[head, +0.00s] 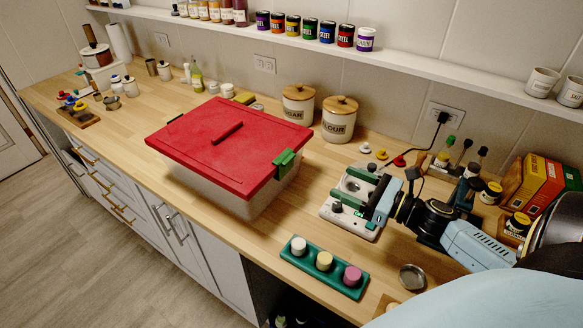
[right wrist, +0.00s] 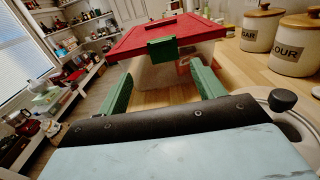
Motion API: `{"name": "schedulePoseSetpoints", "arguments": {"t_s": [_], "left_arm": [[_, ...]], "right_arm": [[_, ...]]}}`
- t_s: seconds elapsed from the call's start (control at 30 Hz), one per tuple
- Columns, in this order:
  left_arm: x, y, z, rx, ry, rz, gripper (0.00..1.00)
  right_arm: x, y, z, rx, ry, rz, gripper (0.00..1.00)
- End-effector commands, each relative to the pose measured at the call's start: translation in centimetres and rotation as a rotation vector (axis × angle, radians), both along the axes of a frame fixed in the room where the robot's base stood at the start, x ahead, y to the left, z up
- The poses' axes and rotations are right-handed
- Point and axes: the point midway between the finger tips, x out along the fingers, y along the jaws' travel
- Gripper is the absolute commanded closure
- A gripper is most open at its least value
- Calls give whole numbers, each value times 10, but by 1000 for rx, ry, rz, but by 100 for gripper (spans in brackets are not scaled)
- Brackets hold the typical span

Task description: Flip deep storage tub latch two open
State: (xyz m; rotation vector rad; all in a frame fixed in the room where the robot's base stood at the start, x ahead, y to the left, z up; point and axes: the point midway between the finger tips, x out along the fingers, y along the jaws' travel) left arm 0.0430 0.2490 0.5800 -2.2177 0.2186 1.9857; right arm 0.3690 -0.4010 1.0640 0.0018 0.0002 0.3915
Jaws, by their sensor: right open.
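The deep storage tub (head: 215,190) has clear whitish walls and a red lid (head: 200,135) with a raised bar handle. A green latch (head: 288,160) sits on the lid's right edge; in the right wrist view the latch (right wrist: 162,50) laps down over the rim. A dark piece on the lid's far left edge may be another latch; I cannot tell which is numbered two. My right gripper (head: 342,192) is open and empty, right of the tub and apart from it. In the right wrist view its green fingers (right wrist: 162,88) stand wide, with the latch ahead between them. My left gripper is out of view.
A white appliance (head: 347,229) lies under my right gripper. A green tray (head: 310,277) with three coloured round pieces is near the front edge. Sugar and flour canisters (head: 340,122) stand behind the tub. A black cord runs to the wall outlet (head: 443,118).

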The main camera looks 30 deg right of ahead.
Motion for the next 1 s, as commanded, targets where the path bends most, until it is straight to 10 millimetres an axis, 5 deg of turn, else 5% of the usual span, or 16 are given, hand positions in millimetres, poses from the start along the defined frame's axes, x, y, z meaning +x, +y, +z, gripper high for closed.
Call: {"name": "schedulePoseSetpoints", "arguments": {"t_s": [0.13,1.0], "left_arm": [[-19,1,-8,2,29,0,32],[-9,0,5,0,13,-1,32]], "right_arm": [[4,1,-7,0,-2,1,32],[119,49,-5,-1,-2,0,32]]}}
